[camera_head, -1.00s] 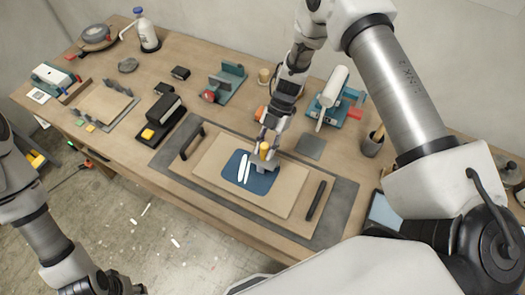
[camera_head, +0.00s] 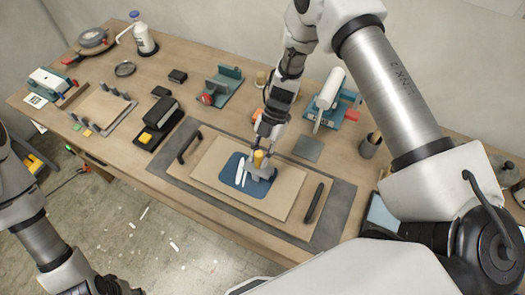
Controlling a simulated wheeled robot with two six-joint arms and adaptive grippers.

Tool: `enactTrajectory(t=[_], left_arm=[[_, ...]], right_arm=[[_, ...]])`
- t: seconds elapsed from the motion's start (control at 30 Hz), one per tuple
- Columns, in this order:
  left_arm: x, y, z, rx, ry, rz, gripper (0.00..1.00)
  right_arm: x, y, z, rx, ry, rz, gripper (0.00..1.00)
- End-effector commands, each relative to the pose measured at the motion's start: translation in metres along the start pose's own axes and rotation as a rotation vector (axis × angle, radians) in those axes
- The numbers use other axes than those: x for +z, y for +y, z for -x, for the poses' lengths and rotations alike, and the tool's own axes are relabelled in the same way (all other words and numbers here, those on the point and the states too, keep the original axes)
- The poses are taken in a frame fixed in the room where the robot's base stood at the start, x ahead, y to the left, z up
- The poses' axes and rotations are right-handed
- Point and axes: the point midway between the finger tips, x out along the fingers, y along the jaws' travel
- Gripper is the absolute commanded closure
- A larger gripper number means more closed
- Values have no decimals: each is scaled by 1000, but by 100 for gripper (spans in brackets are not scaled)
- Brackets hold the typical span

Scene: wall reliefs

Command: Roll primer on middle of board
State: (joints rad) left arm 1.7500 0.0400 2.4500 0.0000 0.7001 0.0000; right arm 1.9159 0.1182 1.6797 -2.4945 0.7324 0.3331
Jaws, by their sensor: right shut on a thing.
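The tan board (camera_head: 283,202) lies flat on a tray with two black handles, on a dark grey mat (camera_head: 338,213). A dark blue patch (camera_head: 233,163) lies on the middle of the board, with two white streaks (camera_head: 241,170) on it. My right gripper (camera_head: 261,165) points down at the patch and is shut on a tool with a yellow part (camera_head: 259,156); a grey piece below it is at the patch. The gripper hides part of the tool, so I cannot tell if it touches. My left arm (camera_head: 45,235) is at the lower left; its gripper is not in view.
A black device with a yellow block (camera_head: 146,137) stands left of the mat. A teal stand with a white roll (camera_head: 330,90) and a cup with tools (camera_head: 370,145) stand at the right. A jig frame (camera_head: 103,106) and a white bottle (camera_head: 143,38) are at the left.

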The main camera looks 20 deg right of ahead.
Motion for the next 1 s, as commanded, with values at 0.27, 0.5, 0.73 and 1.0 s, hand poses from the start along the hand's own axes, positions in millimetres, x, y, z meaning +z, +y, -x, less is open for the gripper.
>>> enactTrajectory(t=[0.27, 0.5, 0.73, 1.0], left_arm=[[0, 0, 0, 0, 0, 0, 60], [0, 0, 0, 0, 0, 0, 60], [0, 0, 0, 0, 0, 0, 60], [0, 0, -1, 0, 0, 0, 60]], right_arm=[[-20, -4, -16, -3, -1, 0, 100], [-28, -5, -21, -3, -2, 0, 100], [-47, -8, -33, -4, -1, -1, 100], [-57, -9, -38, -2, -1, -1, 100]])
